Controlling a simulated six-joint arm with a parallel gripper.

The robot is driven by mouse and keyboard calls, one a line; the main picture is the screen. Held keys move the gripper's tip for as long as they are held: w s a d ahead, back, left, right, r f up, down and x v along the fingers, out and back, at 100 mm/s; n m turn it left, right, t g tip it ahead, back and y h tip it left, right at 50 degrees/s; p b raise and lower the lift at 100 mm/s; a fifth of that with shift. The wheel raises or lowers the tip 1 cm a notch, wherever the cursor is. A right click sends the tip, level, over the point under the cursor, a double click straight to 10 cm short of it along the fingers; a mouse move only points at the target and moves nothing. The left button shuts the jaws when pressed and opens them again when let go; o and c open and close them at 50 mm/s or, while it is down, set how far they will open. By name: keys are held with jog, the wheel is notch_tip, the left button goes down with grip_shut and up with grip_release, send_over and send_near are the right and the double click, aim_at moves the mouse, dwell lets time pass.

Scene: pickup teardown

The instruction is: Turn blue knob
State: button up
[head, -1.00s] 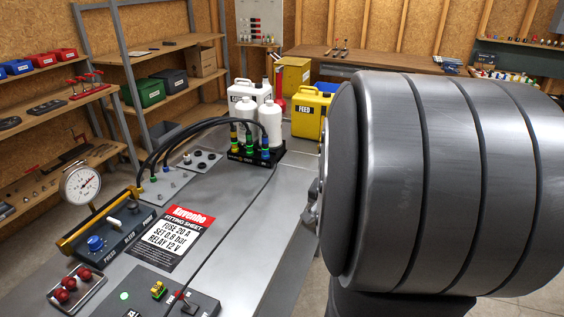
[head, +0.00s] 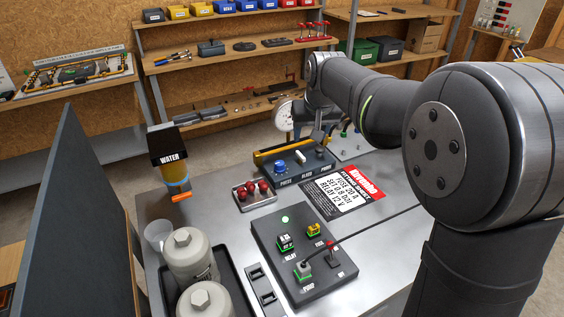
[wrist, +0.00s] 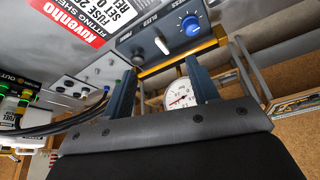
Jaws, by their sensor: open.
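The blue knob (head: 280,165) sits on the left of a dark control box (head: 314,173) with a yellow bar along its back. In the wrist view the blue knob (wrist: 190,25) is at the top, just beyond the right fingertip, with a pale pointer mark. My gripper (wrist: 160,68) is open and empty, apart from the knob. In the head view it hangs behind the box, partly hidden by my arm. A round dial gauge (wrist: 181,97) shows between my fingers; its exact reading is too small to tell.
A white lever (wrist: 161,46) stands beside the knob. Red-capped fittings (head: 251,190) lie in a tray in front of the box. A fitting sheet (head: 343,190) reads "SET 0.8 bar". Black hoses (wrist: 62,127) run near my gripper. A relay panel (head: 303,255) stands nearer.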

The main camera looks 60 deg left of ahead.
jog(key=n, duration=0.2)
send_near(280, 163)
jog(key=x, duration=0.9)
jog(key=c, duration=1)
jog(key=shift+o, duration=0.2)
jog(key=shift+g, duration=0.3)
